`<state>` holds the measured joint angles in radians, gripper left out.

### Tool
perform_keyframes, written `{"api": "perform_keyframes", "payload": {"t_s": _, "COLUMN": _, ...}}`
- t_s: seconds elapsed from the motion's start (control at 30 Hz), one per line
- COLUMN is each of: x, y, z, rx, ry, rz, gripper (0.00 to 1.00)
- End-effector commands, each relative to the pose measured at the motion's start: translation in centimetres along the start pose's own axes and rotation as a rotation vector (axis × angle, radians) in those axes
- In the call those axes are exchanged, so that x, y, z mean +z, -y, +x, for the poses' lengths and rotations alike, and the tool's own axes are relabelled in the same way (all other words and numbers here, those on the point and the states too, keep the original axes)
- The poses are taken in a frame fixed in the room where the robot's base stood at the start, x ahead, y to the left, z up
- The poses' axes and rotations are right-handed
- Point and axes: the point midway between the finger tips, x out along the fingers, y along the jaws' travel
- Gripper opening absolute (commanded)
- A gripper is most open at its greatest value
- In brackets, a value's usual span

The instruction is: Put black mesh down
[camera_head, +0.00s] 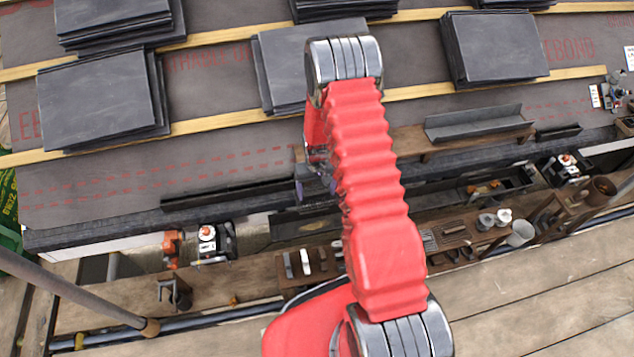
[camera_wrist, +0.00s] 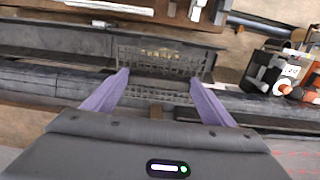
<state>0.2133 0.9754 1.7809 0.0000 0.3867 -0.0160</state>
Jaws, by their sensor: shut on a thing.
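The black mesh (camera_wrist: 162,56) is a dark grid-like piece in the wrist view, upright between and just beyond my purple fingertips. My gripper (camera_wrist: 160,77) is shut on it, with one finger at each side. The mesh is over or at the dark roof edge; I cannot tell whether it touches anything below. In the head view my gripper (camera_head: 315,184) is at the eave, mostly covered by my red arm. The held mesh is not clear there.
Stacks of slates (camera_head: 103,97) lie on the roof membrane (camera_head: 225,150) between wooden battens (camera_head: 215,123). A grey trough (camera_head: 478,123) lies at the right. A scaffold shelf (camera_head: 455,237) with several tools and cups is below the eave. An orange-and-black device (camera_wrist: 290,78) shows beside my gripper.

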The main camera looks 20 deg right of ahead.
Motion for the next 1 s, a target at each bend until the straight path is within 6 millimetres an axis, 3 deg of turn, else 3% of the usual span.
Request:
{"api": "perform_keyframes", "payload": {"t_s": 0.27, "x": -1.5, "y": 1.8, "z": -4.8, "rx": 0.0, "ry": -0.007, "rz": -0.031, "gripper": 0.55}}
{"api": "perform_keyframes", "payload": {"t_s": 0.63, "x": -2.6, "y": 5.4, "z": -14.2, "rx": 0.0, "ry": -0.007, "rz": -0.09, "gripper": 0.55}}
{"api": "perform_keyframes", "payload": {"t_s": 1.0, "x": -1.8, "y": 9.0, "z": -23.6, "rx": 0.0, "ry": -0.006, "rz": -0.148, "gripper": 0.55}}
